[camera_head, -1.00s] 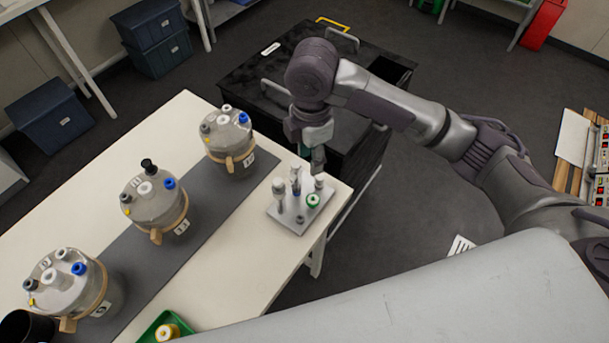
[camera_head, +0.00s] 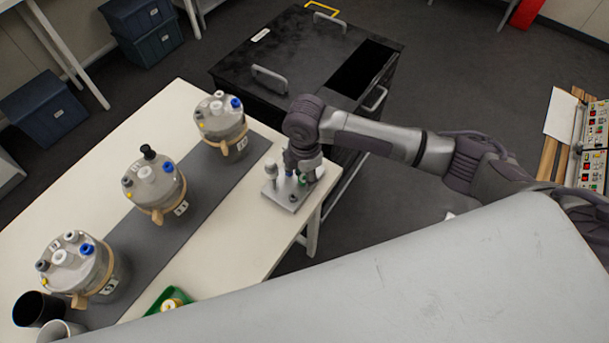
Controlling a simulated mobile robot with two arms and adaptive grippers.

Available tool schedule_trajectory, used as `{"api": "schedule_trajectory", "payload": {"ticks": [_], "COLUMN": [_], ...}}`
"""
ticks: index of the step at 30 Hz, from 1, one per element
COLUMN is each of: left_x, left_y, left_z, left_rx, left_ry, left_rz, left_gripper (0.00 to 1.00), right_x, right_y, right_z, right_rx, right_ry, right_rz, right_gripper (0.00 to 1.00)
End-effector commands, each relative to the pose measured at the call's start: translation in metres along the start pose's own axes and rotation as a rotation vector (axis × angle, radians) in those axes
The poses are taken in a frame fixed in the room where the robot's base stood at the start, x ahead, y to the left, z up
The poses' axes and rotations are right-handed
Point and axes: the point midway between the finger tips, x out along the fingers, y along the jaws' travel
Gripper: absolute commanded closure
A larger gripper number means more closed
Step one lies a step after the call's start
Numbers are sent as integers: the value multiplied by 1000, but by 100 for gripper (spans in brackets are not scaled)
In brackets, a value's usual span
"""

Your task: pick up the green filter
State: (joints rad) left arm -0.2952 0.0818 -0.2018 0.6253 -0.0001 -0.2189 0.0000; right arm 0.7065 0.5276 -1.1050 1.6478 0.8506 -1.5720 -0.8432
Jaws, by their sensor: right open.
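The green filter (camera_head: 303,179) is a small green ring-like piece on the grey metal stand (camera_head: 284,199) at the right end of the white table. It is partly hidden by my right gripper (camera_head: 298,170). My right gripper is open and points down over the stand, right at the green filter. I cannot tell whether its fingers touch the filter. A blue piece (camera_head: 289,172) and a grey-topped post (camera_head: 271,168) also stand on the stand. My left gripper is not in view.
Several steel bioreactor vessels, the nearest to the stand being the far one (camera_head: 220,125), stand along a grey mat (camera_head: 195,205) on the white table (camera_head: 245,240). A green tray (camera_head: 157,303) lies at the table's front edge. A black cabinet (camera_head: 235,65) stands behind the stand.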

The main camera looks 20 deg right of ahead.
Motion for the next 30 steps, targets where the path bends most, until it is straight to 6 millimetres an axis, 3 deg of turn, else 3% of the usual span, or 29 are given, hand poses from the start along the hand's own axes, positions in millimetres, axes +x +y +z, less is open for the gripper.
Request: {"api": "schedule_trajectory", "payload": {"ticks": [7,11,23,30], "left_x": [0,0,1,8], "left_y": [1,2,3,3], "left_z": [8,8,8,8], "left_rx": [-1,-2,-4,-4], "left_ry": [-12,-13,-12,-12], "left_rz": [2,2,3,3], "left_gripper": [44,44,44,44], "right_x": [2,2,0,-21], "right_y": [0,0,0,2], "right_z": [0,0,0,0], "right_rx": [-1,-1,0,-2], "right_ry": [0,1,0,1], "right_rz": [1,1,1,5], "right_gripper": [61,80,81,81]}}
